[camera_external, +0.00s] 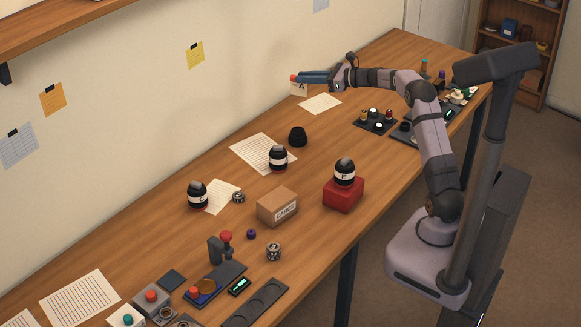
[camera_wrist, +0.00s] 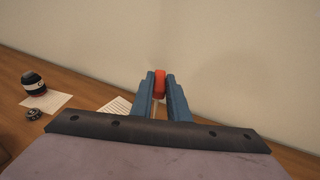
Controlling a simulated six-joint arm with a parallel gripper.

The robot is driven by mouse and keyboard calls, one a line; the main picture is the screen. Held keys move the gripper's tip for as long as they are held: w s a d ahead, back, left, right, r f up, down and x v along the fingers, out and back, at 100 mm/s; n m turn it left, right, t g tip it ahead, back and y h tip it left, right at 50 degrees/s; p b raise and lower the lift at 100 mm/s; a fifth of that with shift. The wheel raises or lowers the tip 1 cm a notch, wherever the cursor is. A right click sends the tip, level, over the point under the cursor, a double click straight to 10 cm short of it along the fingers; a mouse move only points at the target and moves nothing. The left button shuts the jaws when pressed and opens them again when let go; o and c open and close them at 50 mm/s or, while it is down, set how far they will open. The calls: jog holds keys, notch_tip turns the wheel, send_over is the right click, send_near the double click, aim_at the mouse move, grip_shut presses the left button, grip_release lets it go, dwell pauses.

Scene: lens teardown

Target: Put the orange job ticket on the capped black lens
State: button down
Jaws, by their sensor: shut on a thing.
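My gripper (camera_external: 296,78) is shut at the far end of the table, held up near the wall. Between its blue fingertips in the wrist view (camera_wrist: 160,88) is a small orange-red piece (camera_wrist: 160,84), which looks like the orange job ticket; its face is not readable. Black lenses with white lettered bands stand on the table: one at the middle (camera_external: 278,158), one at the left (camera_external: 198,195), and one on a red block (camera_external: 344,172). A squat all-black piece (camera_external: 298,136) stands near the wall. I cannot tell for sure which is the capped lens.
Paper sheets (camera_external: 320,103) lie along the wall side. A cardboard box (camera_external: 278,206) stands mid-table. A dark parts tray (camera_external: 375,121) is at the right, and several tools crowd the near end.

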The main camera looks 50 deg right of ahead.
aim_at(306, 86)
jog(key=shift+s+a+f+y, duration=0.15)
jog(key=shift+s+a+f, duration=0.15)
jog(key=shift+a+f, duration=0.2)
jog(key=shift+s+a+f+y, duration=0.15)
jog(key=shift+s+a+f, duration=0.2)
jog(key=shift+f, duration=0.25)
jog(key=shift+n+y, duration=0.3)
jog(key=shift+n, duration=0.2)
jog(key=shift+a+f+p, duration=0.15)
jog(key=shift+f+p, duration=0.1)
jog(key=shift+f, duration=2.25)
jog(key=shift+a+f+p, duration=0.15)
jog(key=shift+f+p, duration=0.1)
jog(key=shift+f, duration=2.2)
jog(key=shift+f, duration=0.2)
jog(key=c, duration=1.7)
grip_release()
jog(key=shift+r, duration=0.2)
jog(key=b+v, duration=0.1)
jog(key=v, duration=0.5)
jog(key=b+v, duration=0.1)
jog(key=v, duration=0.5)
jog(key=shift+r, duration=0.25)
